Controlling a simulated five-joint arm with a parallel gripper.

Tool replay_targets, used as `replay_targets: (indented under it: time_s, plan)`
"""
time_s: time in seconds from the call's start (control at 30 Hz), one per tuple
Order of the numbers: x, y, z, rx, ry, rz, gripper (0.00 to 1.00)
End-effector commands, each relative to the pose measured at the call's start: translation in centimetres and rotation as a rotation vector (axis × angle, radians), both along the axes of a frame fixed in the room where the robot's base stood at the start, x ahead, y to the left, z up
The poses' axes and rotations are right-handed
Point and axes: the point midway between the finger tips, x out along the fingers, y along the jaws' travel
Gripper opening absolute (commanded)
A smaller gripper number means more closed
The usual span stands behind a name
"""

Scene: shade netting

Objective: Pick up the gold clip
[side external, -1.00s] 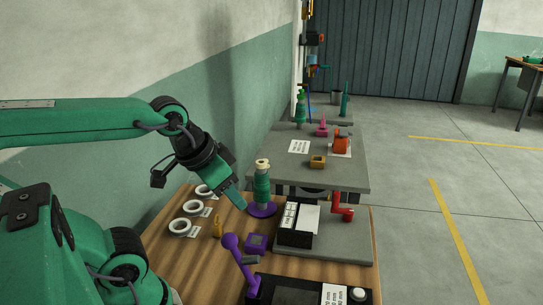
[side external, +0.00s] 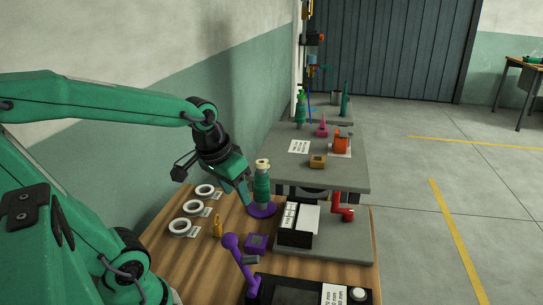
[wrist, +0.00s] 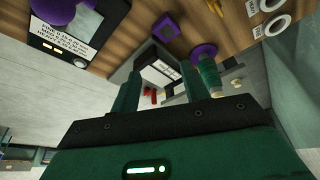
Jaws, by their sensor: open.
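The gold clip (side external: 217,229) stands on the wooden table, right of the white rings and left of the purple block. In the wrist view, a small gold piece (wrist: 216,7) shows at the top edge, partly cut off. My gripper (side external: 246,201) is open and points down, close beside the green spool in the side view, above and to the right of the clip. In the wrist view my gripper (wrist: 158,88) has its two green fingers apart, with no clip between them.
The green thread spool (side external: 262,186) stands on a purple disc (side external: 262,210). White rings (side external: 193,207) lie to the left with labels.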

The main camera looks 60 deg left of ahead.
Motion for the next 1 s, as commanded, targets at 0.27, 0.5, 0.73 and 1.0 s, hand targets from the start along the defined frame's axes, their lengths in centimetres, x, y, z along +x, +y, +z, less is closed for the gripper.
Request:
replay_targets:
  time_s: [0.27,0.5,0.73,1.0]
  plan:
    - [1.3,4.9,-3.8,-0.044,0.116,0.19,0.45]
    - [1.2,9.1,-7.5,-0.089,0.206,0.35,0.45]
    - [0.4,12.4,-10.8,-0.134,0.274,0.478,0.45]
    - [-0.1,13.8,-12.3,-0.154,0.303,0.532,0.45]
